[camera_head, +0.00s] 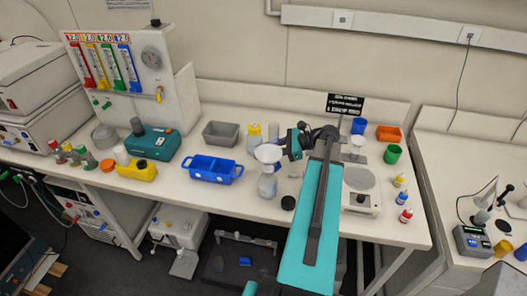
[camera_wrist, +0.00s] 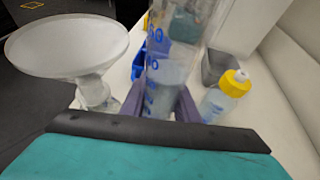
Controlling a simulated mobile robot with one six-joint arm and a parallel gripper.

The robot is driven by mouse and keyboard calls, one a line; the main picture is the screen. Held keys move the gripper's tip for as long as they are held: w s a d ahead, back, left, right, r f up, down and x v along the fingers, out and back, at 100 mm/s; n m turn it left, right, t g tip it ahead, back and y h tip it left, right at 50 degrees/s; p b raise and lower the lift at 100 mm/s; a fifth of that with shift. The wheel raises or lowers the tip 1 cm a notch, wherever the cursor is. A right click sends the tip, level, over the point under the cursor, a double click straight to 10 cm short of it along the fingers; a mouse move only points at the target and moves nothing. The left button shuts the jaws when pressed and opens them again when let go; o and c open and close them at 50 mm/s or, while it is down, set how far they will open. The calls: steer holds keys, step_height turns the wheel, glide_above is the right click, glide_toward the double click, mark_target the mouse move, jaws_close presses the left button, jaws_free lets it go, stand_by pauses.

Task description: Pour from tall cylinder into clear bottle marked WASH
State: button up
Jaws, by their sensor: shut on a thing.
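My gripper (camera_head: 293,145) is shut on the tall clear cylinder (camera_wrist: 170,68), which has blue graduation marks and liquid inside. My purple fingers (camera_wrist: 160,103) are on either side of it in the wrist view. The cylinder looks close to upright; its base is hidden. A clear bottle (camera_head: 267,186) stands on the bench just left of my gripper, with a wide white funnel (camera_head: 268,153) in its mouth. In the wrist view the funnel (camera_wrist: 66,48) is left of the cylinder, apart from it, with the bottle (camera_wrist: 97,96) partly seen below. No WASH marking is legible.
A yellow-capped bottle (camera_head: 254,139) stands behind the funnel. A blue tray (camera_head: 211,170) and a grey bin (camera_head: 221,134) are to the left. A black cap (camera_head: 288,203) lies in front. A scale (camera_head: 361,192) stands at right. The front bench edge left of the bottle is clear.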

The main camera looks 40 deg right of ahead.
steer(key=shift+w+d+n+t+h+b, duration=1.2)
steer(key=shift+w+d+n+h+b, duration=0.7)
steer(key=shift+d+n+b, duration=1.1)
step_height(320, 180, up, 7)
steer(key=n+t+h+b, duration=0.1)
steer(key=n+t+b, duration=0.1)
steer(key=b, duration=0.4)
steer(key=shift+n, duration=0.5)
steer(key=shift+s+a+r+n+t+h+b, duration=0.15)
steer(key=shift+r+n+t+h+b, duration=0.35)
steer(key=shift+b, duration=0.95)
stand_by(0.5)
steer(key=shift+r+n+b, duration=0.7)
steer(key=shift+r+b, duration=0.15)
steer(key=shift+b, duration=0.4)
stand_by(0.4)
